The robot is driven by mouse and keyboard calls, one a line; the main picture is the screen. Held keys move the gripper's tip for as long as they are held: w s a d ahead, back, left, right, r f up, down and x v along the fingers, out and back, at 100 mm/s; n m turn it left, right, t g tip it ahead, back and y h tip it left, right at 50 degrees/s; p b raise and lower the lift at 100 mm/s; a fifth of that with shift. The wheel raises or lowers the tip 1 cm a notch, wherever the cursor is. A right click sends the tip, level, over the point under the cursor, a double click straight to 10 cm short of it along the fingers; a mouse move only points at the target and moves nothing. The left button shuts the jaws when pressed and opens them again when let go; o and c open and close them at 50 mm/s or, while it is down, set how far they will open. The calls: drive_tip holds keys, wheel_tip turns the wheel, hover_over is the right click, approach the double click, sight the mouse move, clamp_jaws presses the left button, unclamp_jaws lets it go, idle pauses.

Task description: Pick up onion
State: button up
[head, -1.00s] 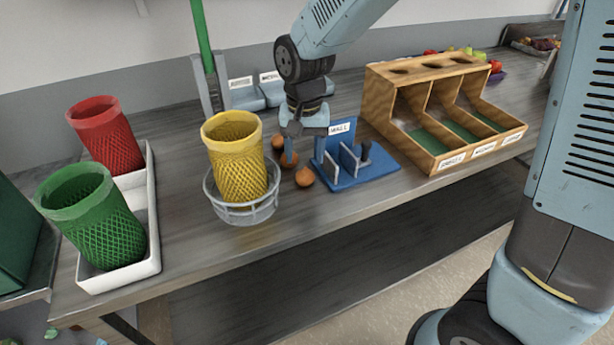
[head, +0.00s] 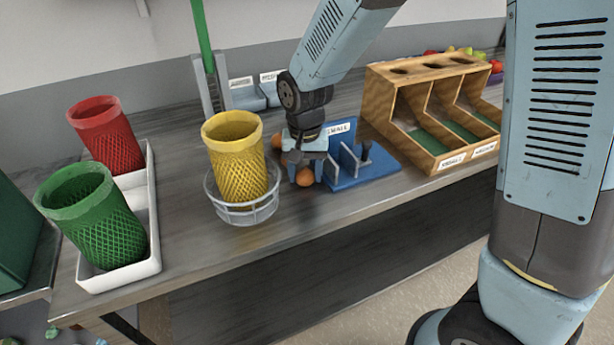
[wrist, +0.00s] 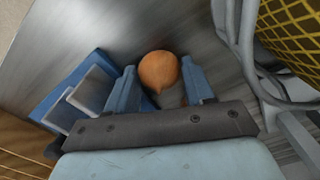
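A round brown-orange onion (head: 305,177) lies on the table between the yellow net in its wire basket and the blue stand. In the wrist view the onion (wrist: 159,71) sits between my two blue fingertips, with narrow gaps on both sides. My gripper (head: 304,172) points down over it and is open; the fingers (wrist: 160,83) do not appear to press on it. Another onion (head: 277,141) shows behind my gripper, beside the yellow net. Other onions there are partly hidden by my gripper.
The yellow net (head: 236,160) stands in a wire basket (head: 250,212) close on the left. The blue stand (head: 372,178) with upright plates is close on the right. A wooden bin (head: 420,120) stands further right. The table front is clear.

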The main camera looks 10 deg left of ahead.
sight(305, 170)
drive_tip(key=c, duration=0.6)
drive_tip(key=shift+r, duration=0.2)
wheel_tip(305, 170, up, 3)
drive_tip(key=shift+s+r, duration=0.15)
drive_tip(key=shift+s+d+r, duration=0.15)
drive_tip(key=shift+s+r, duration=1.4)
drive_tip(key=shift+s, duration=0.75)
drive_tip(key=shift+s+d+r, duration=0.2)
drive_tip(key=shift+s+r, duration=1.35)
drive_tip(key=shift+s, duration=0.7)
drive_tip(key=shift+s+d+r, duration=0.15)
drive_tip(key=shift+s+r, duration=1.4)
drive_tip(key=shift+s, duration=0.75)
